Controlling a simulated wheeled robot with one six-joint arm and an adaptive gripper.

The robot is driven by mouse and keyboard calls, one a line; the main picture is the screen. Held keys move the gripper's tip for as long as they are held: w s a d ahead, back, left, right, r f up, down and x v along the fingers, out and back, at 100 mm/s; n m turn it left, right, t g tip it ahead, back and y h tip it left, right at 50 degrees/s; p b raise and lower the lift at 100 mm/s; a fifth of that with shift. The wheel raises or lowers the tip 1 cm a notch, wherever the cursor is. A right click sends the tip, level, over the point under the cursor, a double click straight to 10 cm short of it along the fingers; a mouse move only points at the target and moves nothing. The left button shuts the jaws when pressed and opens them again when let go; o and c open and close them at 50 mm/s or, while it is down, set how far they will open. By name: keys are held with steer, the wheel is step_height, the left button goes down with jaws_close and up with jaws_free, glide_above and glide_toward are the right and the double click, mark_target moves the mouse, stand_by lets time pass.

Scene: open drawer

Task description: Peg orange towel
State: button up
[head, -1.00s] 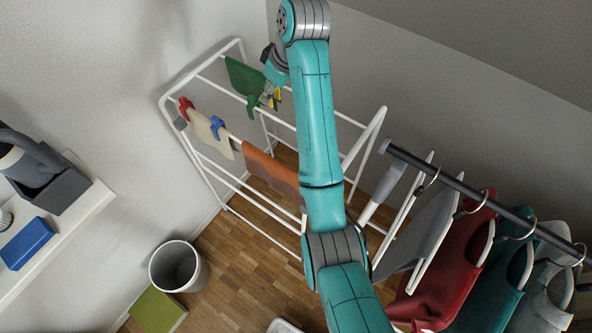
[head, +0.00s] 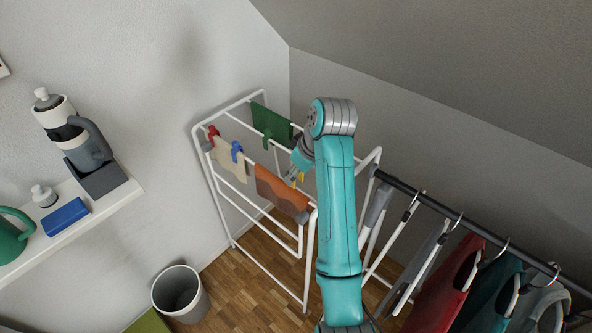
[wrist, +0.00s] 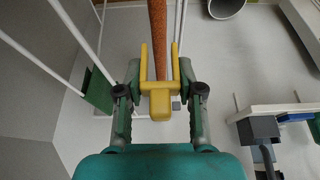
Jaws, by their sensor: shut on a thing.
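My gripper (wrist: 160,86) is shut on a yellow peg (wrist: 160,106), which shows large in the wrist view with its two prongs pointing away from me. The orange towel (wrist: 159,40) appears edge-on between the prongs there; I cannot tell whether they touch it. In the head view the orange towel (head: 280,192) hangs over the front rail of the white drying rack (head: 222,205). My gripper (head: 294,172) is just behind and above its right part, with a bit of the yellow peg (head: 300,177) visible. The rest of the peg is hidden.
A beige towel (head: 229,161) hangs left on the same rail with a red peg (head: 213,132) and a blue peg (head: 237,151). A green towel (head: 272,119) hangs on the rear rail. A clothes rail (head: 440,208) with garments stands right; a bin (head: 180,292) stands below.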

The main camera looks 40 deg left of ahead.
mark_target(297, 192)
steer(key=shift+f, duration=0.15)
steer(key=shift+f, duration=3.6)
steer(key=o, duration=0.9)
steer(key=shift+c, duration=0.2)
